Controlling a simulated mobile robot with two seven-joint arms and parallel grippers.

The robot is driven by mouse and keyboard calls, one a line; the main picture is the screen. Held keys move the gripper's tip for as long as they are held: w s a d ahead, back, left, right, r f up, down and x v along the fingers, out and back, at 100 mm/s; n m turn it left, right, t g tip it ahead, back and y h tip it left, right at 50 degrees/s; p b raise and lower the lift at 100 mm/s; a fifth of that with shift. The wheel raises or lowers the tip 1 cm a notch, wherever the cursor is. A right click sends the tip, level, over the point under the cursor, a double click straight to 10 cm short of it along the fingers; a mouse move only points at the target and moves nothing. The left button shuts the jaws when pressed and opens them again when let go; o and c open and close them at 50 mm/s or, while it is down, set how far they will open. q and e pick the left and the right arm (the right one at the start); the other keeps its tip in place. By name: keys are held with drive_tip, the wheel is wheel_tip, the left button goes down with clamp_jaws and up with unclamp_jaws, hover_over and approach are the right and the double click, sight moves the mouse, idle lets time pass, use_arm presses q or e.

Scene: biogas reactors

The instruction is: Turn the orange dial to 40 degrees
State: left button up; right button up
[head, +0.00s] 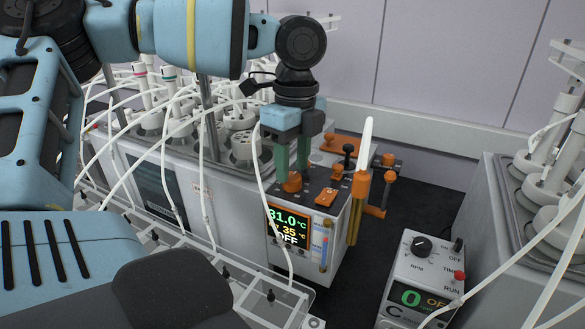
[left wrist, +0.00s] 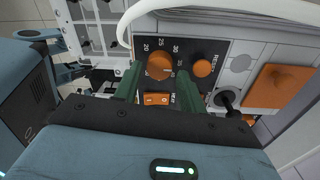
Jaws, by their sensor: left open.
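The orange dial (head: 292,183) sits on the dark top panel of the white heater unit. In the left wrist view the dial (left wrist: 160,66) is ringed by white numbers from 20 to 35; a mark for 40 is not readable. Its pale pointer mark appears on the right side, towards 35. The display (head: 289,222) reads 31.0 °C, with 35 °C and OFF below. My left gripper (head: 292,164) points down over the dial, green fingers spread. In the left wrist view its fingertips (left wrist: 158,80) are on either side of the dial; contact cannot be told. My right gripper is not in view.
Close to the dial are an orange rocker switch (left wrist: 156,99), an orange RESET knob (left wrist: 202,67) and a black lever knob (left wrist: 228,97). White tubes (head: 263,190) hang around the arm. A second controller (head: 423,275) stands to the right, with dark floor between.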

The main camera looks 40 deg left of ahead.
use_arm(q)
drive_tip(key=shift+f, duration=1)
drive_tip(key=c, duration=0.7)
drive_tip(key=shift+m, duration=0.3)
drive_tip(key=m, duration=0.3)
drive_tip(key=shift+s+d, duration=0.1)
drive_tip(key=shift+m, duration=2.5)
